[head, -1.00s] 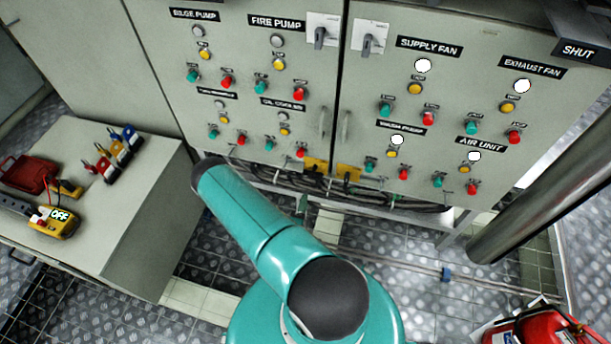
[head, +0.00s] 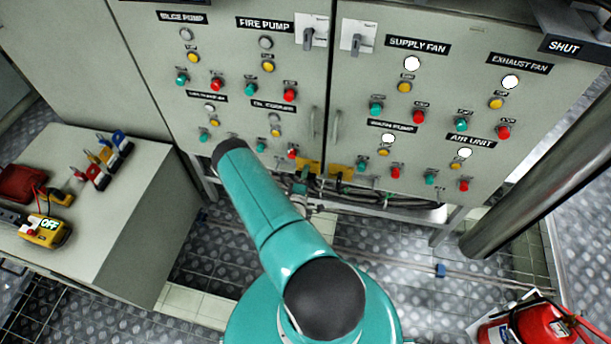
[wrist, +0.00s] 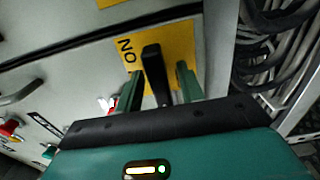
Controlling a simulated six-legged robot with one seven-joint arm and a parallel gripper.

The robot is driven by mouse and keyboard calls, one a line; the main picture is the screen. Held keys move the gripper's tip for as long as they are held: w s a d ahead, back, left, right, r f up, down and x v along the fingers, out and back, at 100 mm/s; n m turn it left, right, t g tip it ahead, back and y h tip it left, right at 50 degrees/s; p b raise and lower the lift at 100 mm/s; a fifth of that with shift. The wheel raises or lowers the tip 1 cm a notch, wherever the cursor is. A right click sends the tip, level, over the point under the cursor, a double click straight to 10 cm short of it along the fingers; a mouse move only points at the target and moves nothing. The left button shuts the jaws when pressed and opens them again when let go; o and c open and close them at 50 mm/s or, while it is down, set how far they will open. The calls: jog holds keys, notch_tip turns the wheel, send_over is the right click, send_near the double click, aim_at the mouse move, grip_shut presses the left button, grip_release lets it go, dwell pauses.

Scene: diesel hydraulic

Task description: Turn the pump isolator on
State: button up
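In the wrist view a yellow plate (wrist: 180,50) marked ON carries a black isolator handle (wrist: 155,72). The ON mark is at the plate's left in this view; the handle lies to the right of it. My gripper (wrist: 158,85) is open, with one green finger on each side of the handle. A gap shows between the handle and the right finger; contact on the left is unclear. In the head view the left yellow plate (head: 308,167) sits low on the cabinet, beside a second yellow plate (head: 340,171). My gripper is hard to make out there.
The grey cabinet (head: 225,115) has several buttons and two upper rotary switches (head: 312,36). Cables (wrist: 275,45) run beside the plate. A bench (head: 130,210) with tools stands left. A pipe (head: 530,195) and a red extinguisher (head: 535,325) are at right.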

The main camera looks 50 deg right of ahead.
grip_shut()
jog(key=shift+m, duration=0.4)
jog(key=m, duration=0.3)
jog(key=shift+m, duration=0.3)
jog(key=m, duration=0.4)
jog(key=shift+m, duration=0.3)
jog(key=m, duration=0.8)
jog(key=shift+m, duration=0.4)
